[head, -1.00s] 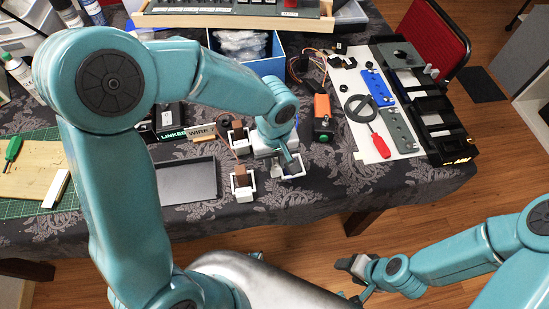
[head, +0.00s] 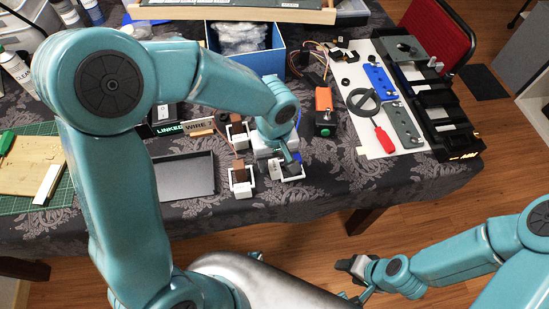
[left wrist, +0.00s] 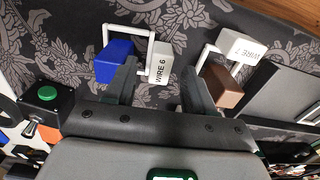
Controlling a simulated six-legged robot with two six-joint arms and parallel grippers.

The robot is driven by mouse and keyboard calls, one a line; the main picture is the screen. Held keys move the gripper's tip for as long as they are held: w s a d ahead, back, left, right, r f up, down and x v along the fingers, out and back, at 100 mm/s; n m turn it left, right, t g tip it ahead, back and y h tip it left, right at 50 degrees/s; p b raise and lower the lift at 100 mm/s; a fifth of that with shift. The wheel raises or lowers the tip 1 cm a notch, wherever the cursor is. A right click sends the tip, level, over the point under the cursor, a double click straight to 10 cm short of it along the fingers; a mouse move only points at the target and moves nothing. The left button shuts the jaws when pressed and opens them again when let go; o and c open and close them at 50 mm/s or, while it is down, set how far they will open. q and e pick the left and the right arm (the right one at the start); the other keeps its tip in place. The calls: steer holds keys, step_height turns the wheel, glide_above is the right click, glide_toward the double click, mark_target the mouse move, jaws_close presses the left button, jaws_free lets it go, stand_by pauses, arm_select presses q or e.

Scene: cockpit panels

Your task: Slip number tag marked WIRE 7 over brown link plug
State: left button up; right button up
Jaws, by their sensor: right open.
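My left gripper (head: 289,157) is over the front of the table. In the left wrist view its two fingers (left wrist: 160,85) are apart with nothing gripped. A white tag marked WIRE 6 (left wrist: 161,66) and its white frame show beyond the gap, beside a blue plug (left wrist: 113,58). The white tag marked WIRE 7 (left wrist: 247,49) is to the right of the fingers, with a white frame beside the brown plug (left wrist: 224,88). A finger partly covers this frame. In the head view a brown plug (head: 240,175) sits left of my left gripper. My right gripper (head: 352,268) is open and empty, off the table.
A grey tray (head: 183,176) lies to the left of the plugs. A box with a green button (head: 325,131) and a white board with tools (head: 370,100) are to the right. A blue box (head: 245,45) stands behind. The front right cloth is clear.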

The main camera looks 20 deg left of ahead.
arm_select(q)
step_height(320, 180, up, 16)
steer(key=p, duration=0.2)
steer(key=shift+r, duration=0.15)
stand_by(0.4)
